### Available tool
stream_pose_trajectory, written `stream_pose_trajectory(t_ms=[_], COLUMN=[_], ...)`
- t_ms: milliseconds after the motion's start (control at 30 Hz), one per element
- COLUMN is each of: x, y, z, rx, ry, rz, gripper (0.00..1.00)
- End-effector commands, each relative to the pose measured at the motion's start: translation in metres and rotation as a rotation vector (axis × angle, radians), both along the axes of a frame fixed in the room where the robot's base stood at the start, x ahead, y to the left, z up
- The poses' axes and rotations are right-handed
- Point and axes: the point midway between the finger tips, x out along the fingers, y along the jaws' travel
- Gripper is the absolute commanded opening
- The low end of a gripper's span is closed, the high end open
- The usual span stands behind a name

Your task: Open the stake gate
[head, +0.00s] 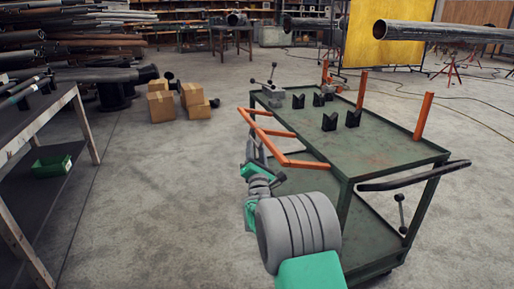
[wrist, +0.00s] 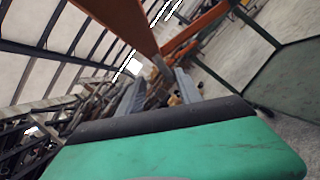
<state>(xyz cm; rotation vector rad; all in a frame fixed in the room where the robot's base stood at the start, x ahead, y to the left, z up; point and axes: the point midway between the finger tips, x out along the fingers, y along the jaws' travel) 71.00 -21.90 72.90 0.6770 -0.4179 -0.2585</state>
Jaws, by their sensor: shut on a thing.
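The stake gate (head: 305,163) is an orange bar frame at the left side of the green cart (head: 390,160). It stands out from the cart's edge at an angle, toward the left. My gripper (head: 254,140) is at the gate's outer left end, below the upper bar, and is shut on the gate. In the wrist view the orange gate bar (wrist: 125,22) runs down to my gripper's grey fingers (wrist: 158,88). The exact contact between fingers and bar is small and partly hidden.
Orange stakes (head: 424,115) stand upright on the cart. Black V-blocks (head: 329,121) and a clamp (head: 272,78) are on its top. A dark workbench (head: 40,120) stands at left, cardboard boxes (head: 162,105) behind. The floor between bench and cart is clear.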

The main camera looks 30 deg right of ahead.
Motion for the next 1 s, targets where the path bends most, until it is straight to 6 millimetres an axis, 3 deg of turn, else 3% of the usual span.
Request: stream_pose_trajectory(t_ms=[167,1000], x=[-0.005,-0.07], y=[0.004,-0.001], z=[-0.001,-0.025], rx=[0.0,-0.002], ry=[-0.003,-0.002], rz=[0.006,0.0], gripper=[0.32,0.32])
